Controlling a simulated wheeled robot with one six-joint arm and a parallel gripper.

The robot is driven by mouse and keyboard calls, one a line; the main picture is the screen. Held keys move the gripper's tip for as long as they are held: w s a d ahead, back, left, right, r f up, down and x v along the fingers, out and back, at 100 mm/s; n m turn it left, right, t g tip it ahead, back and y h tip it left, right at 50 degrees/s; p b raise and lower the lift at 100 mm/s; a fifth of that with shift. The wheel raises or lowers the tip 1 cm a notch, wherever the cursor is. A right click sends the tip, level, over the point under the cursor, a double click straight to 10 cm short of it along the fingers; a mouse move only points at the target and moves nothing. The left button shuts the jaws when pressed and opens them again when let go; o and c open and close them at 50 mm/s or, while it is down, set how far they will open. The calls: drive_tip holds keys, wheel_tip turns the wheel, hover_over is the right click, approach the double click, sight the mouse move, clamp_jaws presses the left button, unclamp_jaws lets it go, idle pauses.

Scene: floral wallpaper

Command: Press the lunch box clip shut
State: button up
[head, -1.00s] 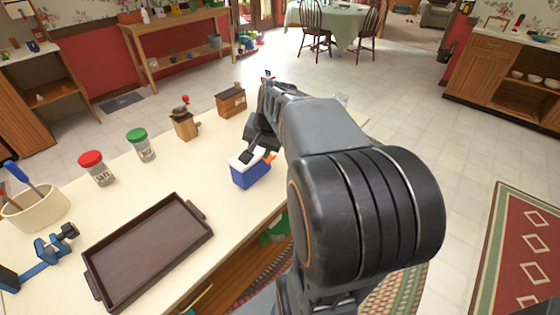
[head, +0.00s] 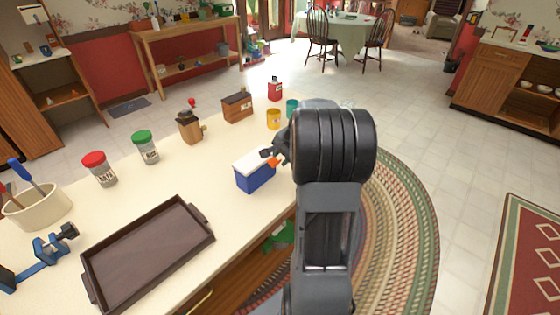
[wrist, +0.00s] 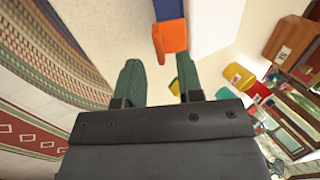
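The lunch box (head: 255,177) is a blue box with a white lid, near the right edge of the counter. Its orange clip (head: 274,160) is on the right side and seems to stick outward. In the wrist view the orange clip (wrist: 171,37) lies just beyond my fingertips, in line with the gap between them. My gripper (wrist: 160,68) has its two green fingers apart with nothing between them. In the head view my gripper (head: 272,153) is at the box's right side, partly hidden by my arm. Whether a finger touches the clip cannot be told.
A brown tray (head: 150,255) lies front left of the box. Behind the box are a coffee grinder (head: 190,127), a wooden box (head: 237,106), a yellow canister (head: 273,119) and a red tin (head: 275,90). Red-lidded (head: 99,170) and green-lidded (head: 146,147) shakers stand left. Counter around the box is clear.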

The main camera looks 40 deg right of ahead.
sight(274, 161)
drive_tip(key=shift+x, duration=1.25)
drive_tip(key=shift+c, duration=0.4)
clamp_jaws()
